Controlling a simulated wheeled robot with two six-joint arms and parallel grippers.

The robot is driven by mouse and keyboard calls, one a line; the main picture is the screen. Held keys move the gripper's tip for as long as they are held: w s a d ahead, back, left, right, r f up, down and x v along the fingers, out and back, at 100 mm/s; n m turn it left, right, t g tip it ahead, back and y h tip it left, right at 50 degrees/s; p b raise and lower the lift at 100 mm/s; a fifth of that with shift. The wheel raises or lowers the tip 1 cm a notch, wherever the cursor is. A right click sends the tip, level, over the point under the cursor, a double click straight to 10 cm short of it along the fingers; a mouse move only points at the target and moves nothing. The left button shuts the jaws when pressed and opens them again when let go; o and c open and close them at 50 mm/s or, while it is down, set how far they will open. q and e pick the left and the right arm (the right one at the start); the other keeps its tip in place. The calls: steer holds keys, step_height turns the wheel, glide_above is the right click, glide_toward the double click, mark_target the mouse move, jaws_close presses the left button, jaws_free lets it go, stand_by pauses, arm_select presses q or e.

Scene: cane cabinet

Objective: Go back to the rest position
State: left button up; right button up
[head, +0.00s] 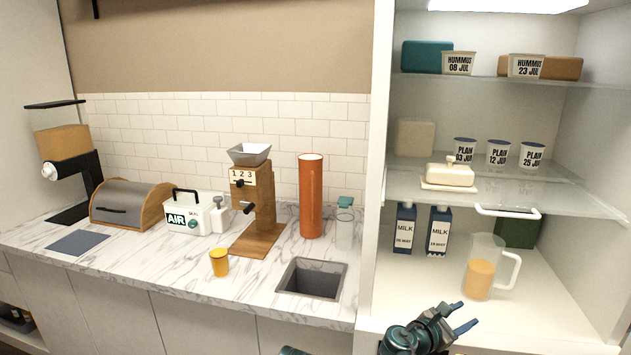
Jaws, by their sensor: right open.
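My right gripper (456,319) shows at the bottom of the head view, just in front of the cabinet's lower shelf. Its two blue fingers are spread apart with nothing between them. It is below and to the left of the glass pitcher (480,277) and apart from it. A small dark teal part shows at the bottom edge, left of the right gripper; I cannot tell what it is. My left gripper does not show.
The open cabinet holds milk cartons (405,228), a butter dish (449,174) and several tubs (498,153). The marble counter (150,262) carries a yellow cup (219,262), a wooden grinder (262,205), an orange cylinder (311,195) and a square basin (312,279). Free room is before the counter.

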steer(key=s+a+f+m+g+y+p, duration=0.1)
steer(key=s+a+f+m+g+y, duration=0.15)
steer(key=a+f+m, duration=0.35)
steer(key=s+a+f+m+g+y+p, duration=0.1)
steer(key=s+a+f+m+g+y, duration=0.1)
steer(key=s+a+f+m+y, duration=0.45)
steer(key=s+a+f+m+g+y, duration=0.1)
steer(key=s+a+m+g, duration=0.1)
steer(key=a, duration=0.5)
steer(key=s+a+f+m+g+y, duration=0.2)
steer(key=s+a, duration=0.3)
steer(key=a, duration=0.3)
steer(key=shift+a, duration=0.3)
steer(key=shift+f, duration=0.1)
